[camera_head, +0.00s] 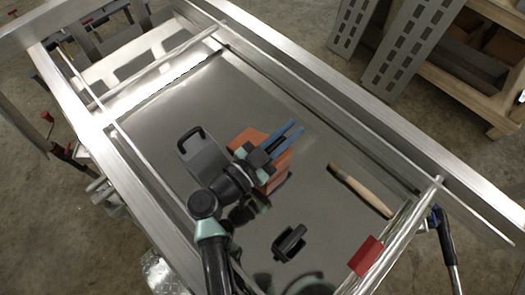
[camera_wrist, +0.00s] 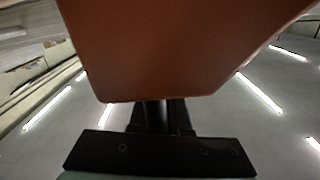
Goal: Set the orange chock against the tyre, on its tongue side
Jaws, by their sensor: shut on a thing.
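The orange chock (camera_head: 246,139) is over the metal trailer bed (camera_head: 255,100) in the head view, partly hidden by my gripper (camera_head: 286,139). My gripper is shut on it, with two long blue finger pieces across the orange body. In the wrist view the chock (camera_wrist: 185,50) fills the upper middle as a large orange face, close to the camera. I cannot tell whether the chock touches the bed. I cannot make out a tyre or a trailer tongue in either view.
A grey handled container (camera_head: 203,155) stands left of the chock. A wooden-handled tool (camera_head: 362,191) lies right, and a black handled object (camera_head: 289,243) nearer. Metal rails (camera_head: 340,110) border the bed. A red plate (camera_head: 365,256) is at the near right. The bed's far part is clear.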

